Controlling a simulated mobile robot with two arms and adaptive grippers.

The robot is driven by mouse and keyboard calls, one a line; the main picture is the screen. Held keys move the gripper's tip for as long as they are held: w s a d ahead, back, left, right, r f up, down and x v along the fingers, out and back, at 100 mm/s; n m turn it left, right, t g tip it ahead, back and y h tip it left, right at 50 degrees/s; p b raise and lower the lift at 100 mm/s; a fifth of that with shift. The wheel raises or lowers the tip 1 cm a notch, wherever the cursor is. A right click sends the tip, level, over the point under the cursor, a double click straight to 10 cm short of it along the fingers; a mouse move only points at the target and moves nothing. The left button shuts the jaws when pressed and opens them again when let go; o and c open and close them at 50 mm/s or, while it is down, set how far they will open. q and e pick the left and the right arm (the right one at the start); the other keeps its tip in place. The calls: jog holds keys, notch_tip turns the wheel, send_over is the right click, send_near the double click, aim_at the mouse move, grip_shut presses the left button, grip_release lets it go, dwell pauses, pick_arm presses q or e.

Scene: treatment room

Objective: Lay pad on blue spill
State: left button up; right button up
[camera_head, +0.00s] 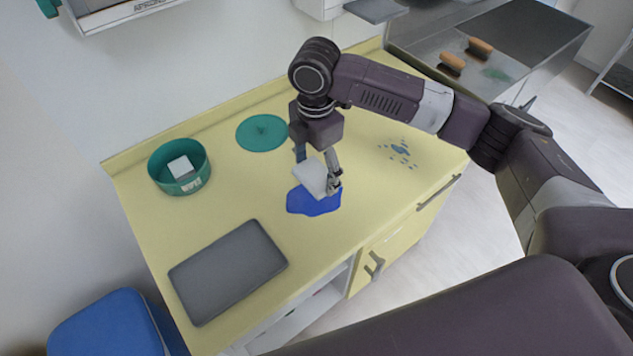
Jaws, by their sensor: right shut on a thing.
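The blue spill (312,206) is a dark blue patch on the yellow counter, near its front edge. My right gripper (321,183) is shut on a white pad (309,175). The pad is tilted and sits over the back part of the spill, covering some of it from view. I cannot tell whether its lower edge touches the spill. My left gripper is not in view.
On the yellow counter (222,223) are a green bowl (160,182) with another white pad (181,167) inside, a flat teal disc (262,132), a grey tray (228,270) and small blue splatters (401,151). A blue bin (105,325) stands at lower left.

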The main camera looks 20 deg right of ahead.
aim_at(316, 187)
jog(key=shift+f, duration=0.85)
notch_tip(316, 187, down, 4)
jog(key=shift+f+p, duration=0.1)
jog(key=shift+p, duration=0.35)
jog(key=shift+f, duration=0.1)
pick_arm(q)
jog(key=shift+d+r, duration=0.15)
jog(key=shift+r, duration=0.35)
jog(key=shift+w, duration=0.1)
pick_arm(e)
jog(key=o, duration=0.9)
jog(key=shift+f, duration=0.1)
jog(key=shift+c, duration=0.2)
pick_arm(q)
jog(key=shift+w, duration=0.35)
